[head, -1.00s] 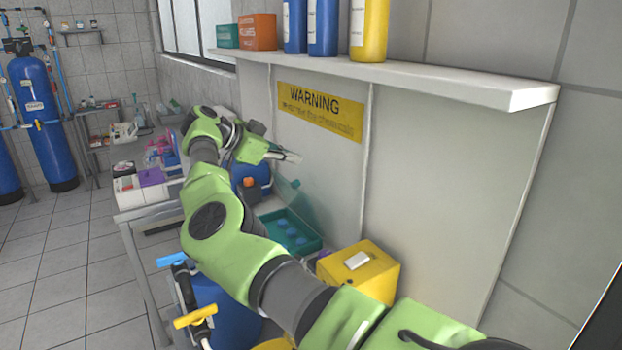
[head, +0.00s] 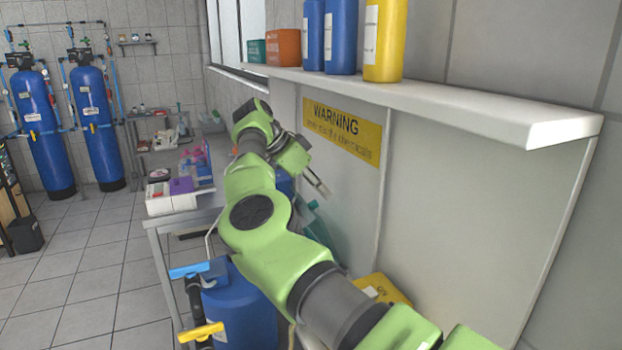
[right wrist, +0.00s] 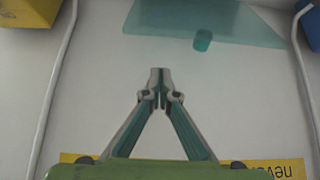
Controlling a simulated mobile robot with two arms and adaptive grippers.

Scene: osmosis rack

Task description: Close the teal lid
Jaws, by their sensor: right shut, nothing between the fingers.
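The teal lid (head: 318,230) is a translucent panel standing raised near the white back panel. In the head view only a small part of it shows beside my right arm. In the right wrist view the lid (right wrist: 200,22) spans the top, with a small darker teal tab (right wrist: 203,40) on it. My right gripper (head: 324,190) is shut and empty, above the lid and near the white panel. In the right wrist view its fingertips (right wrist: 160,72) meet just short of the lid in the picture. The teal box is hidden behind my arm. My left gripper is not in view.
A shelf (head: 440,100) with bottles and boxes overhangs on the right. A yellow warning sign (head: 343,130) is on the back panel. A yellow box (head: 384,288) and a blue container (head: 240,305) flank my arm.

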